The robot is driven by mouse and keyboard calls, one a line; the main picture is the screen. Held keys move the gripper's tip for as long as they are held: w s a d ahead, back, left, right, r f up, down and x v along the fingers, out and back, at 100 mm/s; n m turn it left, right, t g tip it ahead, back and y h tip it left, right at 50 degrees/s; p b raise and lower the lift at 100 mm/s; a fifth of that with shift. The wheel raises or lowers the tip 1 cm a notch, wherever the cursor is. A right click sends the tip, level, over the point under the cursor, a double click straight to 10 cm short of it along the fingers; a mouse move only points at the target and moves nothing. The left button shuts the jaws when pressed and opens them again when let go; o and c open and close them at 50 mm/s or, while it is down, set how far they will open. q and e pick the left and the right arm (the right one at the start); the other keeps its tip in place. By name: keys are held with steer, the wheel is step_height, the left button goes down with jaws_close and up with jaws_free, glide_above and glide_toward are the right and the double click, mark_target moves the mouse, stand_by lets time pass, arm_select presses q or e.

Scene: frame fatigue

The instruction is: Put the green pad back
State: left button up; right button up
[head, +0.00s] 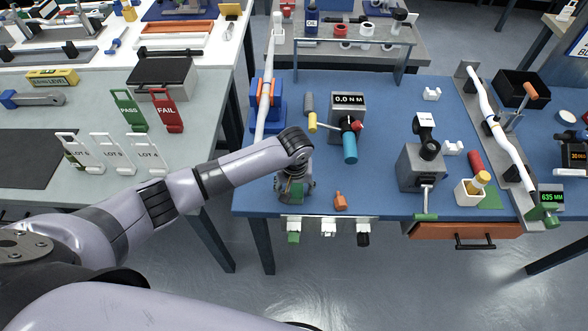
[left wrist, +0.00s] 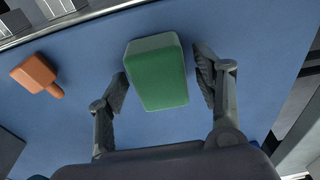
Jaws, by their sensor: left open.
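The green pad (left wrist: 157,75) is a rounded block between the two fingers of my left gripper (left wrist: 162,82) in the left wrist view. A gap shows between the pad and each finger. In the head view my left gripper (head: 295,188) points down over the front left part of the blue table (head: 385,195). The green pad (head: 296,191) is partly hidden there by the fingers. Whether it rests on the table is hard to tell. My left gripper is open. My right gripper is not in view.
A small orange piece (head: 340,202) lies right of the gripper and also shows in the left wrist view (left wrist: 36,73). A rail (head: 312,221) on the front edge carries green, white and black pieces. A grey torque tester (head: 347,117) stands behind.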

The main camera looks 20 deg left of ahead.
mark_target(293, 193)
arm_select(q)
step_height(293, 193, up, 17)
steer(key=s+b, duration=0.2)
steer(key=s+d+f+m+t+h, duration=0.1)
steer(key=s+d+f+m+h, duration=0.25)
steer(key=s+f, duration=0.6)
steer(key=s+a+f+m+t+y, duration=0.1)
steer(key=s+a, duration=0.3)
steer(key=s, duration=0.3)
steer(key=s+a+f+m+y, duration=0.1)
steer(key=s+a+y, duration=0.1)
steer(key=s+a, duration=0.35)
steer(key=s+f+g, duration=0.1)
steer(key=s+f, duration=0.1)
steer(key=f, duration=1.3)
steer(key=s+f, duration=0.2)
steer(key=f, duration=1.2)
steer(key=s+a+f+g, duration=0.1)
steer(key=s+a+f, duration=0.1)
steer(key=s+f, duration=1.2)
steer(key=shift+s+a+b, duration=0.25)
steer(key=shift+s+b, duration=0.15)
steer(key=shift+s, duration=0.2)
